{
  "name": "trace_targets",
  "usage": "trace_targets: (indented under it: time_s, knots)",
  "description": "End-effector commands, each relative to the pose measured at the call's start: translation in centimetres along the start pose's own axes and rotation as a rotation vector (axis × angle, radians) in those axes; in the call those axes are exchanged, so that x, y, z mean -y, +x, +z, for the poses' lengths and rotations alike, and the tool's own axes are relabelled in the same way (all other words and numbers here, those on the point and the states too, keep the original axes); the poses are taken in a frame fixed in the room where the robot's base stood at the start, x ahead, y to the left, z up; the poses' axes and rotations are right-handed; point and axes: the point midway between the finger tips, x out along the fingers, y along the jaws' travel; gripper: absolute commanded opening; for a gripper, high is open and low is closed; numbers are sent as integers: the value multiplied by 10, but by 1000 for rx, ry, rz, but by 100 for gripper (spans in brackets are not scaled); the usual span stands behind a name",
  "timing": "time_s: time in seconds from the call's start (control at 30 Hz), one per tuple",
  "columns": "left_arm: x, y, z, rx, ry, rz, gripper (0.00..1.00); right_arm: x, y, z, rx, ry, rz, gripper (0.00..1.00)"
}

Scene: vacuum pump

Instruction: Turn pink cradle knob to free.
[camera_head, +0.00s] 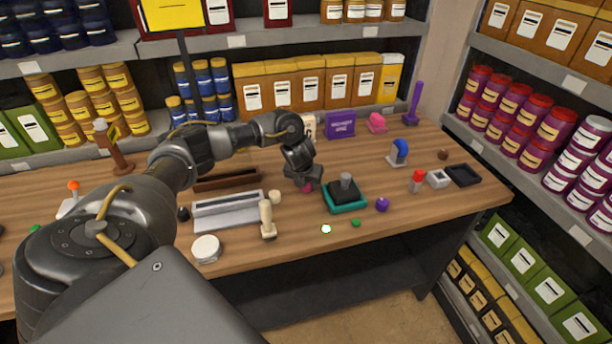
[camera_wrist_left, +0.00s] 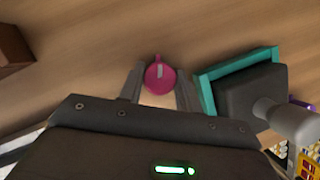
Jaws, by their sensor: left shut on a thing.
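A round pink knob (camera_wrist_left: 159,78) with a pale grey pointer mark shows in the left wrist view, between the two fingers of my left gripper (camera_wrist_left: 158,92). The mark runs roughly up and down in that picture. In the head view my left gripper (camera_head: 304,180) points down at the tabletop, and only a small part of the pink knob (camera_head: 307,188) shows beneath it. My left gripper is shut on the knob. The labels around the knob cannot be read. My right gripper is in neither view.
A teal tray (camera_head: 347,209) with a dark block and grey post stands close right of my gripper. A purple ball (camera_head: 382,204) and a cream-handled piece (camera_head: 267,222) are nearby. A pink item (camera_head: 377,122) stands at the back.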

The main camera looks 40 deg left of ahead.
Motion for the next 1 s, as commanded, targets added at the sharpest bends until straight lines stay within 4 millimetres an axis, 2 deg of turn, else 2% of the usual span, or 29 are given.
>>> trace_targets:
  time_s: [0.03, 0.1, 0.4, 1.0]
  knots:
    - [0, -5, 2, -1, -38, 16, 11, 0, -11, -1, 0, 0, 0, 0]
    - [1, -5, 2, -1, -89, 36, 11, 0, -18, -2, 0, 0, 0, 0]
    - [1, -3, 2, 1, -258, 106, 11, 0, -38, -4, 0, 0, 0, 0]
    - [1, 0, 1, 2, -342, 139, 11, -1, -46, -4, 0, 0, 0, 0]
